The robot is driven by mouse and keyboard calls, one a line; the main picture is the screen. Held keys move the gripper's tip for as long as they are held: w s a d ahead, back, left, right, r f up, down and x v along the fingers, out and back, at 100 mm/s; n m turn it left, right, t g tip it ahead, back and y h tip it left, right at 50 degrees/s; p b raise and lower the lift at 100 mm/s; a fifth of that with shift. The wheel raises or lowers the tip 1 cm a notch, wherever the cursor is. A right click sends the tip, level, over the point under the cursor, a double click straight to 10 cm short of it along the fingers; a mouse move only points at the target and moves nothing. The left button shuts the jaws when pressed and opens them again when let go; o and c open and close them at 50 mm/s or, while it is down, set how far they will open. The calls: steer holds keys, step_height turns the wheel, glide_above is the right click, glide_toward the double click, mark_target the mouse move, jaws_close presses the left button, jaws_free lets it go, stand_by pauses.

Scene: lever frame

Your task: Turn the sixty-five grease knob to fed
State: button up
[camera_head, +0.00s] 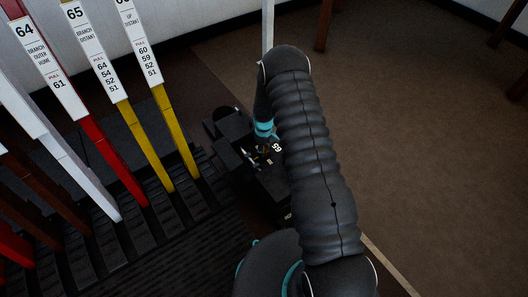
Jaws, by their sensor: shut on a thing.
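My gripper (262,155) is low at the right end of the lever frame, beside the dark housing there. It is shut on the sixty-five grease knob, which is mostly hidden by the fingers and my arm. A white number plate (277,148), upside down from here and seeming to read 65, shows right at the fingers. The knob's pointer and its fed mark cannot be made out. The lever labelled 65 (90,48), with a yellow lower part, stands to the left, apart from the gripper.
Lever 64 (55,75) with a red lower part and another yellow lever (143,60) lean up at the left. Ribbed black treads (150,240) lie below them. Brown floor (430,150) at the right is open, with wooden legs (323,25) at the back.

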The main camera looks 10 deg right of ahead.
steer(key=m+b, duration=0.2)
steer(key=m, duration=0.1)
steer(key=shift+f+m, duration=0.15)
steer(key=shift+m, duration=0.25)
steer(key=m+b, duration=0.2)
steer(key=m, duration=0.2)
steer(key=shift+m, duration=0.3)
steer(key=m+b, duration=0.2)
steer(key=m, duration=0.2)
steer(key=m+b, duration=0.1)
steer(key=m, duration=0.3)
steer(key=m+b, duration=0.1)
steer(key=m, duration=0.3)
steer(key=shift+m, duration=0.3)
steer(key=m, duration=0.3)
steer(key=shift+m+b, duration=0.3)
steer(key=shift+b, duration=0.05)
steer(key=m, duration=0.4)
steer(key=shift+m, duration=1.7)
